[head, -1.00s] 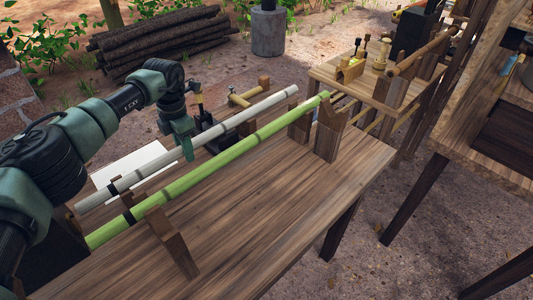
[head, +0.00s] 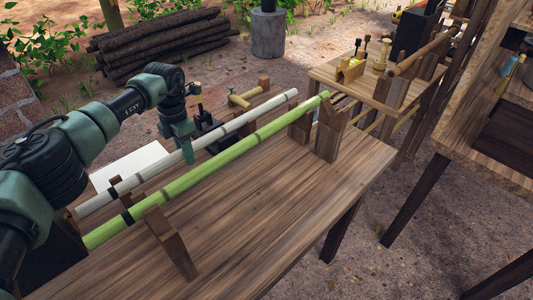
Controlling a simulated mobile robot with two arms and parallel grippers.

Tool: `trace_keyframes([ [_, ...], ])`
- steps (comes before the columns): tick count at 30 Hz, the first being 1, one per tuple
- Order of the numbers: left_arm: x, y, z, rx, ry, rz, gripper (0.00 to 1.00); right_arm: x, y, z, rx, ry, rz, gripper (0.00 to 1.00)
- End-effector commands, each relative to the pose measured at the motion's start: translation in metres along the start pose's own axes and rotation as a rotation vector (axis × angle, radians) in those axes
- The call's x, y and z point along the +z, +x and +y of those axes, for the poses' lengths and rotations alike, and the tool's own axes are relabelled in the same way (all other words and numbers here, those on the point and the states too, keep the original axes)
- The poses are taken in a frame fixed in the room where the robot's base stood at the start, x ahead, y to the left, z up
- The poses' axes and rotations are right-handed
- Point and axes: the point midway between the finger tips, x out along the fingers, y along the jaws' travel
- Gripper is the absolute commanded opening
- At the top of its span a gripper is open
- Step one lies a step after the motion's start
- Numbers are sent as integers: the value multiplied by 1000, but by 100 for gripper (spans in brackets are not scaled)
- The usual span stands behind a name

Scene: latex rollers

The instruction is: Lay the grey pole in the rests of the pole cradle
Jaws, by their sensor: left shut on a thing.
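The grey pole (head: 232,125) runs slantwise across the left part of the workbench, behind and roughly alongside a green pole. My left gripper (head: 188,157) is shut on the grey pole near its middle, from above. The pole cradle's wooden rests stand at both ends of the bench: a near post (head: 172,245) at the left and a notched far post (head: 330,135) at the right. I cannot tell whether the grey pole touches any rest. My right gripper is not in view.
The green pole (head: 245,147) lies beside the grey one, its far end at the notched post. A white sheet (head: 135,165) and a wooden mallet (head: 245,97) lie behind. The bench top (head: 260,205) in front is clear. A second table (head: 345,82) stands at the back right.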

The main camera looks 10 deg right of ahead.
Motion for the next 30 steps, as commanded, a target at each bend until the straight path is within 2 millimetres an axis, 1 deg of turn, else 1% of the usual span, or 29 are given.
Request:
trace_keyframes([
  [19, 0, 13, 0, 1, 0, -1, 0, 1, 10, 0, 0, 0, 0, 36],
  [28, 0, 13, 0, 1, 0, -2, 0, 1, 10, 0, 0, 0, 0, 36],
  [29, 0, 13, 0, 1, 0, -1, 32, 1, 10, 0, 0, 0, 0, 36],
  [30, 1, 13, 0, 1, 0, -2, 43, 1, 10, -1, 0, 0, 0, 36],
])
